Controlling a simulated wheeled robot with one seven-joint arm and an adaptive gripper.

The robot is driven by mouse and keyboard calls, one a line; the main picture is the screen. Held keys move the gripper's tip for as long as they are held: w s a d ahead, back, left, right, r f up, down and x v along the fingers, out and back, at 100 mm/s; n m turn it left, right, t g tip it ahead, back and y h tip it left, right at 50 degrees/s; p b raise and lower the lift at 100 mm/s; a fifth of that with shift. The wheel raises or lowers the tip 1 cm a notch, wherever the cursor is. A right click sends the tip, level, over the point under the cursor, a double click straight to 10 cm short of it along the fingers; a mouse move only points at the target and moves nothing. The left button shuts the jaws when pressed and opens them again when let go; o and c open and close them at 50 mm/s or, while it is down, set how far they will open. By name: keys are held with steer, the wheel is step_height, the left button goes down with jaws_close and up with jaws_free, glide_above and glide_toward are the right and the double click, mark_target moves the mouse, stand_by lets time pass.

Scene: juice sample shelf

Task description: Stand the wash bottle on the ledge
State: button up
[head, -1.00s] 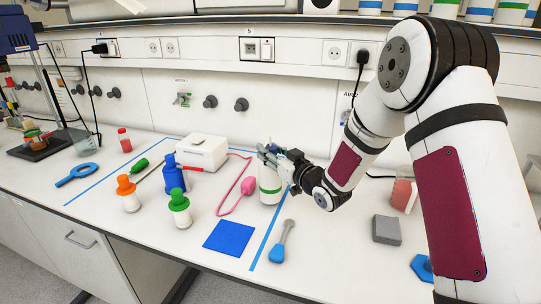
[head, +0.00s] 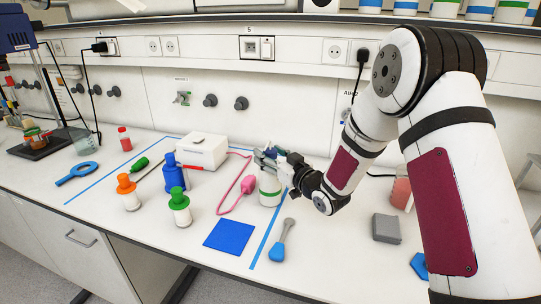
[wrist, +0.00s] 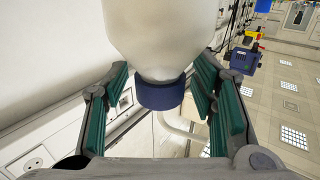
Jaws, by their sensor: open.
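My gripper (head: 266,158) is at the bottle's top. In the wrist view my open gripper (wrist: 160,105) has a finger on each side of the collar, with gaps visible. The ledge (head: 190,21) runs along the wall above the sockets.
Several jars (head: 480,10) stand at the ledge's right end. On the bench, a pink-bulbed tube (head: 248,185), a white box (head: 202,152), a blue bottle (head: 174,177) and a blue square (head: 229,235) lie left of the bottle. A grey block (head: 386,228) sits right.

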steer(key=shift+r, duration=0.15)
steer(key=v, duration=1.2)
